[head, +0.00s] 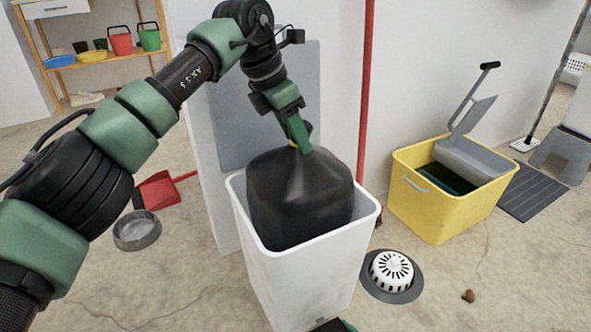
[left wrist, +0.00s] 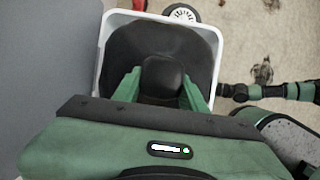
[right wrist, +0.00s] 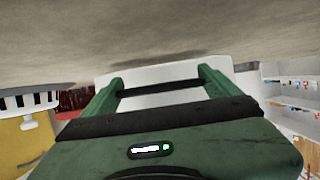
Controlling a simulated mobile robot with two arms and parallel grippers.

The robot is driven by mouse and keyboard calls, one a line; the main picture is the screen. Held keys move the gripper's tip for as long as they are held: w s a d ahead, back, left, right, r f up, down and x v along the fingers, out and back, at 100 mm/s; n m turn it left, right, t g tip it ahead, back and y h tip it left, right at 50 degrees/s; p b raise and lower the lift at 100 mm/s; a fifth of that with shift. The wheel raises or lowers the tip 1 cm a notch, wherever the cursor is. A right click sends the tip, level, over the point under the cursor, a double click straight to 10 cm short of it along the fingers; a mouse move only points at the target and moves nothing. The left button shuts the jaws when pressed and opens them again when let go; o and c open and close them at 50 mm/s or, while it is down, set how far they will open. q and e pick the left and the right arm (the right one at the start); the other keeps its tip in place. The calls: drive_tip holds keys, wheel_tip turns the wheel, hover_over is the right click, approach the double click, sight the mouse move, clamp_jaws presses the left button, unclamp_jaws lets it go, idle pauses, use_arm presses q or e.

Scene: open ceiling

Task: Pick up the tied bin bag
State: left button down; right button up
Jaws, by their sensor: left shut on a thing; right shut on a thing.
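The tied bin bag (head: 300,205) is black and bulges above the rim of a white bin (head: 310,285), its lower part hidden inside. My left gripper (head: 300,140) comes down from above and is shut on the bag's gathered top. In the left wrist view the fingers stand either side of the dark neck (left wrist: 162,78), with the bag (left wrist: 120,50) spread inside the bin's rim (left wrist: 97,75). My right gripper (right wrist: 160,85) is shut on the white bin, low on its front side, with a dark strip between the fingers. In the head view it is mostly cut off by the bottom edge.
A yellow mop bucket (head: 440,205) stands to the right, and a white-domed floor drain (head: 391,270) lies beside the bin. A red dustpan (head: 160,190) and a grey bowl (head: 137,231) are on the left. A red pole (head: 366,90) and a wall panel stand behind the bin.

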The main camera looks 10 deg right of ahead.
use_arm(q)
wheel_tip(320, 180, up, 9)
drive_tip(key=shift+r, duration=0.15)
idle(0.4)
use_arm(e)
drive_tip(key=o, duration=1.8)
